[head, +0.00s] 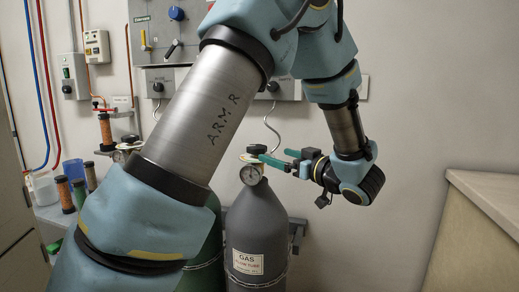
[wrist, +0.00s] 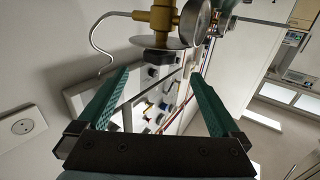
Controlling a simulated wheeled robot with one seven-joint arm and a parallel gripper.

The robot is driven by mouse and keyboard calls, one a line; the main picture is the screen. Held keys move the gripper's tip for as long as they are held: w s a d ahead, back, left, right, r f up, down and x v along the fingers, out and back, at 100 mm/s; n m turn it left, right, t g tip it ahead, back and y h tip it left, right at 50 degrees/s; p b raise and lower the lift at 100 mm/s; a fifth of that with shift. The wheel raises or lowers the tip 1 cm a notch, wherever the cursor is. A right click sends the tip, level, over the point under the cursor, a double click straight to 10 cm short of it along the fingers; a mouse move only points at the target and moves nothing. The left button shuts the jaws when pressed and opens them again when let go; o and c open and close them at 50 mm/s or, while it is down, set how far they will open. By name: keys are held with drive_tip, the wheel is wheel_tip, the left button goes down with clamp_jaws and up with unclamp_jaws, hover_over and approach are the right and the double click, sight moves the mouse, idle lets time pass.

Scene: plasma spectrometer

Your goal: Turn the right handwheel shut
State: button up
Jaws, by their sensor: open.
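The right gas cylinder (head: 256,235) is dark grey and upright, with a "GAS" label. On its top are a regulator gauge (head: 250,175) and a small dark handwheel (head: 256,149). In the wrist view a black knob (wrist: 157,55), which looks like this handwheel, sits below a thin pale disc and a brass valve body (wrist: 155,20), with the gauge (wrist: 198,18) beside it. My gripper (head: 275,155) is open, its green fingers pointing left at the valve top. In the wrist view the knob lies between the fingertips (wrist: 158,75) in the picture, apart from both; its depth is unclear.
A second, green cylinder (head: 205,255) stands close on the left, partly behind my arm, with its own gauge. A wall panel (head: 165,28) with knobs is behind. A counter (head: 485,195) stands at the right. The wall space between cylinder and counter is free.

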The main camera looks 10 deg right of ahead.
sight(256, 146)
drive_tip(key=p+x, duration=0.1)
drive_tip(key=x, duration=0.9)
drive_tip(key=shift+w+r, duration=0.1)
drive_tip(key=shift+w, duration=0.05)
drive_tip(key=c, duration=1.3)
drive_tip(key=shift+m+t+h+b, duration=0.4)
drive_tip(key=shift+m+t+h, duration=0.5)
drive_tip(key=shift+m+h, duration=1.05)
drive_tip(key=shift+n+h, duration=0.25)
drive_tip(key=shift+h, duration=0.3)
drive_tip(key=o, duration=1.3)
